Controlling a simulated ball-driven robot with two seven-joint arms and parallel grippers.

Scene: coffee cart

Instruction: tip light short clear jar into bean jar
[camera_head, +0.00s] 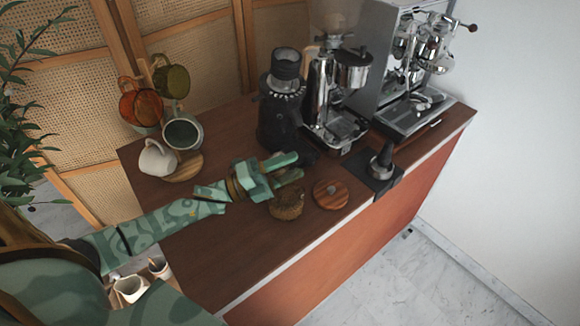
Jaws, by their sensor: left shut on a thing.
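My left gripper (287,168) reaches in from the left over the middle of the cart, its two fingers pointing right. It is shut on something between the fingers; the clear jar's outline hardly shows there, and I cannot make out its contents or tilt. A short round jar with speckled brown contents, looking like the bean jar (287,206), stands on the cart top just in front of and below the fingers. A round wooden lid with a small knob (331,194) lies right of it. My right gripper is out of view.
A black grinder (282,110) stands behind the gripper, with another grinder (335,105) and an espresso machine (405,80) to its right. A tamper (381,162) sits on a dark mat at the front edge. Cups (156,158) crowd the back left. The front left cart top is clear.

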